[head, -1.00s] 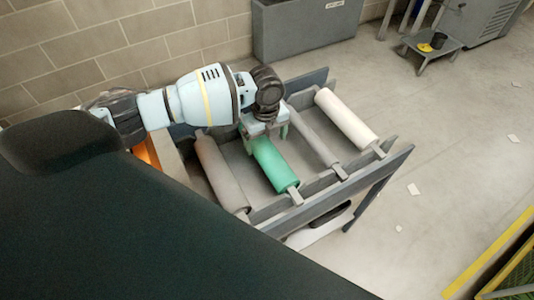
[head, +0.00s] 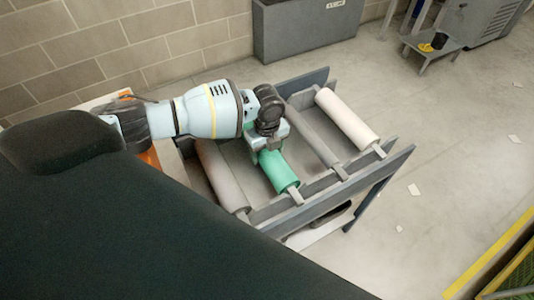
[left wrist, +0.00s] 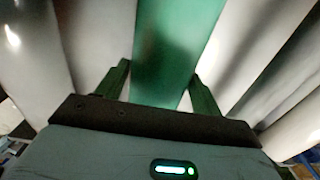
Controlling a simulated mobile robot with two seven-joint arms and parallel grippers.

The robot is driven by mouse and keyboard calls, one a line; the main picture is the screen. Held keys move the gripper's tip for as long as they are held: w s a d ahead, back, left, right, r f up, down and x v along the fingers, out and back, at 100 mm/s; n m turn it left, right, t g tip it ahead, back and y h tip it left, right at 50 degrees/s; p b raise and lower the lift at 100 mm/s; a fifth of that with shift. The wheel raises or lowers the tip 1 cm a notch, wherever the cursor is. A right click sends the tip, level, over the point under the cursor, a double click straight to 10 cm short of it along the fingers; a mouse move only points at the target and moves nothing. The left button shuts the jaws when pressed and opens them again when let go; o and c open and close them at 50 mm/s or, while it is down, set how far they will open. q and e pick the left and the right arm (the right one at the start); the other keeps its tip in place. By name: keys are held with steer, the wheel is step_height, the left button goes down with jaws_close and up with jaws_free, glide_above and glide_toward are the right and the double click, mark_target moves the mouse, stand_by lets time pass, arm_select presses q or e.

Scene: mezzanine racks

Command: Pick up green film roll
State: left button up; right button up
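The green film roll (head: 283,177) lies on a rod across the grey rack, between a grey-brown roll on its left and a bare grey rod on its right. My left gripper (head: 266,151) is over its far part and hides that end. In the left wrist view, the green roll (left wrist: 165,50) runs between the two fingers of the left gripper (left wrist: 160,88). The fingers stand apart, one on each side of it, and I see no firm grip. My right gripper is in neither view.
The rack's front rail (head: 330,190) crosses ahead of the roll ends. A white roll (head: 346,119) lies at the right and a grey-brown roll (head: 220,175) at the left. A grey bin (head: 307,30) stands by the wall. The floor on the right is mostly clear.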

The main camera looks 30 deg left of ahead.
arm_select(q)
steer(key=c, duration=1.2)
steer(key=shift+w+r, duration=0.1)
steer(key=shift+r, duration=0.05)
steer(key=shift+c, duration=0.7)
steer(key=shift+r, duration=0.1)
step_height(320, 180, up, 10)
steer(key=shift+f+p, duration=0.1)
steer(key=shift+p, duration=0.4)
